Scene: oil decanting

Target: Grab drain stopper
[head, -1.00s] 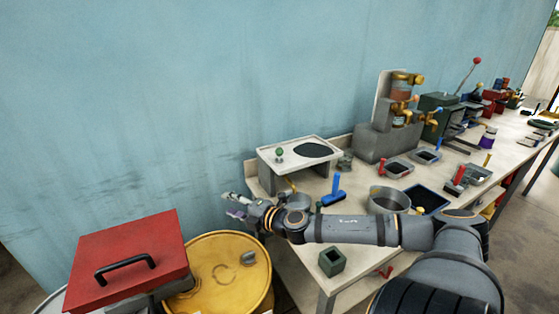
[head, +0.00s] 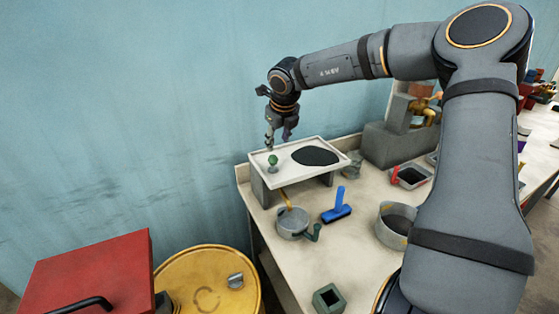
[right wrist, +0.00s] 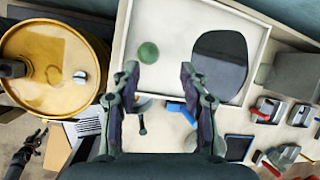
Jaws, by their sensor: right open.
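The drain stopper has a green round knob (head: 273,160) and stands near the left end of a white raised drain tray (head: 318,178). A dark oval opening (head: 315,156) lies to its right in the tray. In the right wrist view the green knob (right wrist: 148,53) shows just beyond and between the fingertips. My right gripper (head: 279,142) points down above the tray's back left part, close to the knob. Its two fingers (right wrist: 160,72) are apart with nothing between them. Any contact with the knob cannot be told. My left gripper does not show in the head view.
A yellow drum (head: 205,285) and a red box (head: 95,270) stand left of the bench. The blue wall is close behind.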

